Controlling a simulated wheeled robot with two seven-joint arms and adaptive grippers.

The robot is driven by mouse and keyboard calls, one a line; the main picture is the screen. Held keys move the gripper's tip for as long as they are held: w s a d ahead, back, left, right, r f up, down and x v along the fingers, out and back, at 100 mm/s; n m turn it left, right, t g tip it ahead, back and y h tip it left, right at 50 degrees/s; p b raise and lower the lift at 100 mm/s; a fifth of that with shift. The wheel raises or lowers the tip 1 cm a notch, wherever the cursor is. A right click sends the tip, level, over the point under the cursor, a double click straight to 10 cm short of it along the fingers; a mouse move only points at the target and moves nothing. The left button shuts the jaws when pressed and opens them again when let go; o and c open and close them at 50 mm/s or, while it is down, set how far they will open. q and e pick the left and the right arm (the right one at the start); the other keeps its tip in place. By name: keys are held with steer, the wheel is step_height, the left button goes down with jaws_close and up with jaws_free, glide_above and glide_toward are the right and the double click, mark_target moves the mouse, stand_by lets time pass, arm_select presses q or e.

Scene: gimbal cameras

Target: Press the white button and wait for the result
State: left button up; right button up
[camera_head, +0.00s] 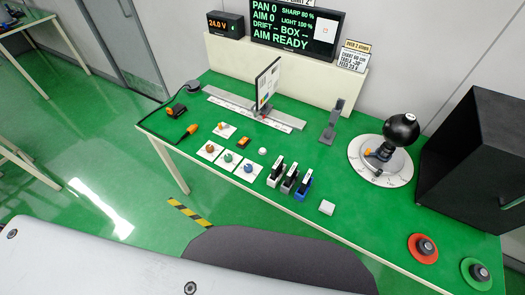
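A small white round knob-like piece (262,151) sits on the green table top (330,170), right of an orange piece. I cannot tell for certain which of the two is the white button. A dark display (297,26) at the back reads "PAN 0", "AIM 0", "DRIFT -", "BOX -", "AIM READY", "SHARP 80 %" and "LIGHT 100 %". Neither of my grippers is in view.
Coloured knobs (248,167), several levers (289,181), a chart panel (267,83) on a rail and a black ball-shaped device (401,129) on a round dial stand on the table. A red-ringed button (423,248), a green-ringed button (475,273) and a black box (472,155) are at right.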

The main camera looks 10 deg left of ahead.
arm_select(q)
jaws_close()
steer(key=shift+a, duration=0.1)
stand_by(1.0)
